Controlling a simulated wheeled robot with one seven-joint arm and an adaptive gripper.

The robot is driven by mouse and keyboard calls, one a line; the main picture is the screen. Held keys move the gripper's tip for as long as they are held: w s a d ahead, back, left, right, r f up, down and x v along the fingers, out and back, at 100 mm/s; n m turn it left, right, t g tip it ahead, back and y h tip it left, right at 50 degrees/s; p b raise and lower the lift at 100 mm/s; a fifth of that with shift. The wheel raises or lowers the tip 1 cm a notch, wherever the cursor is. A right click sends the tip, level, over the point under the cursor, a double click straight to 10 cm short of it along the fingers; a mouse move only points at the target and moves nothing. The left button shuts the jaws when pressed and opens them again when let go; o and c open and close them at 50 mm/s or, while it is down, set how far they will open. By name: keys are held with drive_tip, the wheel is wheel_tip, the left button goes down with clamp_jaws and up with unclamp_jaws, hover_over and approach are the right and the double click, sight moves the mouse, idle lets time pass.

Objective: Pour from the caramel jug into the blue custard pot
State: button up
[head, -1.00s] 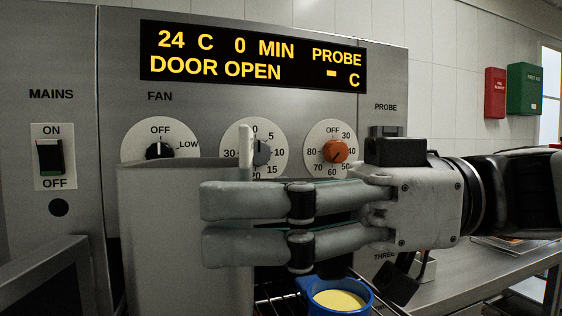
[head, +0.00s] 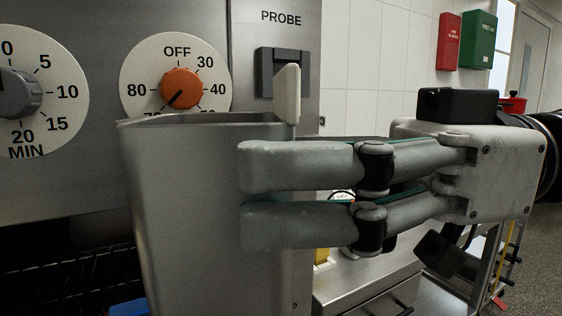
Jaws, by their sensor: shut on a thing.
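The caramel jug (head: 185,220) is a tall grey metal jug, upright, filling the lower middle of the head view. The jug's contents are hidden. A small piece of blue (head: 128,307) shows at the bottom edge, left of the jug; it may be the blue custard pot, but too little shows to tell.
The oven panel stands close behind the jug, with an orange knob (head: 180,90) and a probe socket (head: 281,72). Dark rack bars (head: 55,275) lie at lower left. A steel counter (head: 350,285) runs behind my gripper, with a yellow thing (head: 322,256) partly hidden.

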drive_tip(key=shift+b, duration=0.6)
drive_tip(key=shift+f+b, duration=0.25)
drive_tip(key=shift+b, duration=0.05)
wheel_tip(320, 180, down, 3)
drive_tip(key=shift+d+r+h+b, duration=0.1)
drive_tip(key=shift+d+h+b, duration=0.05)
drive_tip(key=shift+h+b, duration=0.65)
